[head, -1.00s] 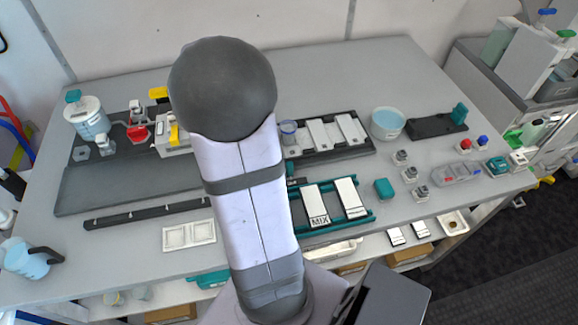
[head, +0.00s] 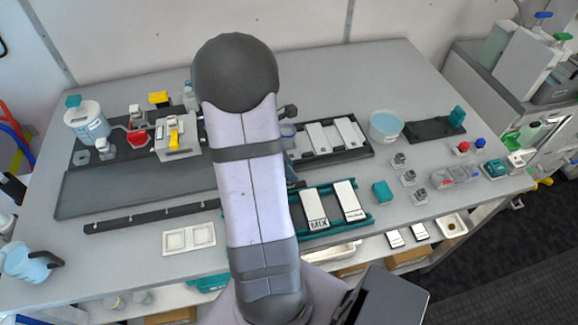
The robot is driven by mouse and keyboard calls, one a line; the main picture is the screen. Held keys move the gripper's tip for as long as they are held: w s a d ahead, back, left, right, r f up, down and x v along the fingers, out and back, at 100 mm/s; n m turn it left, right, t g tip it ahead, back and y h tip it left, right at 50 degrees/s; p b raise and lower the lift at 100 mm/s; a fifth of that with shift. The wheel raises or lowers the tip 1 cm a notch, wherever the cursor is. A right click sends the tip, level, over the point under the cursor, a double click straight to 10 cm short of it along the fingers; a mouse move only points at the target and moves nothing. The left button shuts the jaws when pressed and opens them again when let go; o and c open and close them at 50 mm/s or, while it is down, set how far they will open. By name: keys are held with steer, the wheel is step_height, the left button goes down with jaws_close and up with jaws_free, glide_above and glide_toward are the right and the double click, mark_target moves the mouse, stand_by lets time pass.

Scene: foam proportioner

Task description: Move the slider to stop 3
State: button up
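A long dark rail (head: 150,214) with several small light marks lies along the front left of the table. I cannot tell for certain which part is the slider or which mark is stop 3. A grey block with a yellow lever (head: 175,138) stands at the back left on a dark base, beside a red round part (head: 137,132) and a clear tank of blue liquid (head: 88,122). My arm stands upright across the middle of the view. My gripper is hidden behind it; only a small dark piece shows at the arm's right edge.
A teal rack (head: 366,221) holding white plates, one marked MIX, stands right of my arm. A dark tray with white plates (head: 364,152) and a blue bowl (head: 386,124) are behind it. The back of the table is mostly clear.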

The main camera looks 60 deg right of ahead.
steer(key=shift+s+f, duration=0.1)
steer(key=shift+f, duration=0.25)
jaws_close()
steer(key=w+a+p, duration=0.1)
steer(key=w+a, duration=0.6)
steer(key=shift+w+r, duration=0.1)
jaws_free()
steer(key=b+v, duration=0.1)
steer(key=v, duration=0.6)
